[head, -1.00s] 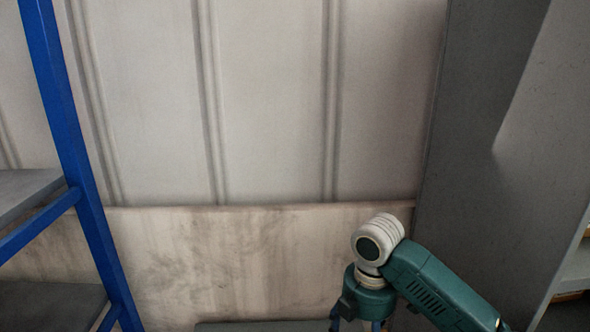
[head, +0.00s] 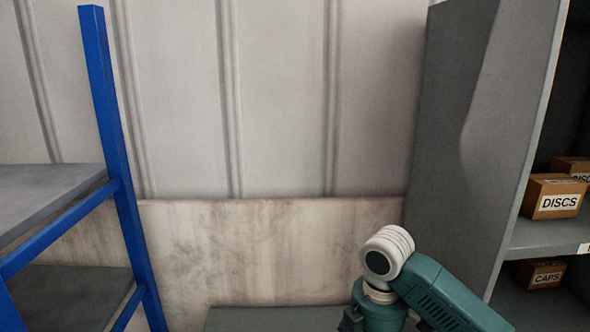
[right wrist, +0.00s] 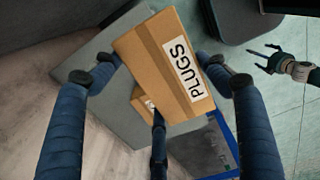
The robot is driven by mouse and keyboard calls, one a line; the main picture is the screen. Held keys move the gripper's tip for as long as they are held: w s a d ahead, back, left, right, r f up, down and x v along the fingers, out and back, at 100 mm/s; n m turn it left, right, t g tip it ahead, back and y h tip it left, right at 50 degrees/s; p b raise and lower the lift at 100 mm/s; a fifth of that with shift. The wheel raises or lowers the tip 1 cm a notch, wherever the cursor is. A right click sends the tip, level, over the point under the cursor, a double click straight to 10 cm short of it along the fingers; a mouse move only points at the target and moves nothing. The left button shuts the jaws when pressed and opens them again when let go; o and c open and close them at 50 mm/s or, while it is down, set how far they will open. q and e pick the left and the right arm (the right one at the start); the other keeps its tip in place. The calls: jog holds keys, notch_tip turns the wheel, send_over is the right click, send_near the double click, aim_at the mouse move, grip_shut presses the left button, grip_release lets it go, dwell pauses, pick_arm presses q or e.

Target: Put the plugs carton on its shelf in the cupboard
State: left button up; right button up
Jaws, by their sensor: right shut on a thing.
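The plugs carton (right wrist: 165,65) is a brown box with a white PLUGS label, seen in the right wrist view. My right gripper (right wrist: 157,66) is shut on it, its dark blue fingers on both sides. In the head view only my right arm's wrist shows at the bottom; its fingers and the carton are out of frame. What looks like my left gripper (right wrist: 267,60) is at the right of the wrist view, prongs apart and empty. The grey cupboard (head: 450,140) stands at the right of the head view. Its visible shelf (head: 545,237) holds a DISCS carton (head: 553,197).
A CAPS carton (head: 541,273) sits on a lower cupboard level. A blue-framed rack (head: 122,190) with grey shelves stands at the left. Another brown carton (right wrist: 142,103) shows beyond the plugs carton. The cupboard's side panel stands close to my right arm.

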jog(key=shift+w+m, duration=0.2)
jog(key=shift+m, duration=0.1)
jog(key=shift+d+m, duration=0.1)
jog(key=shift+m, duration=0.2)
jog(key=shift+s+r+m, duration=0.25)
jog(key=shift+m, duration=0.15)
jog(key=s+m, duration=0.1)
jog(key=m, duration=0.1)
jog(key=s+d+r+m, duration=0.1)
jog(key=s+m, duration=0.1)
jog(key=s+r+m, duration=0.1)
jog(key=m, duration=0.1)
jog(key=shift+s+d+b, duration=0.15)
jog(key=shift+s+b, duration=0.15)
jog(key=shift+b, duration=0.1)
pick_arm(q)
jog(key=shift+f+b, duration=0.35)
jog(key=shift+f, duration=0.45)
pick_arm(e)
jog(key=s+d+r+m, duration=0.1)
jog(key=s+d+m, duration=0.1)
jog(key=s+m, duration=0.7)
jog(key=shift+s+d+m, duration=0.25)
jog(key=shift+s+m, duration=0.15)
jog(key=shift+m, duration=0.2)
pick_arm(q)
jog(key=shift+c, duration=0.3)
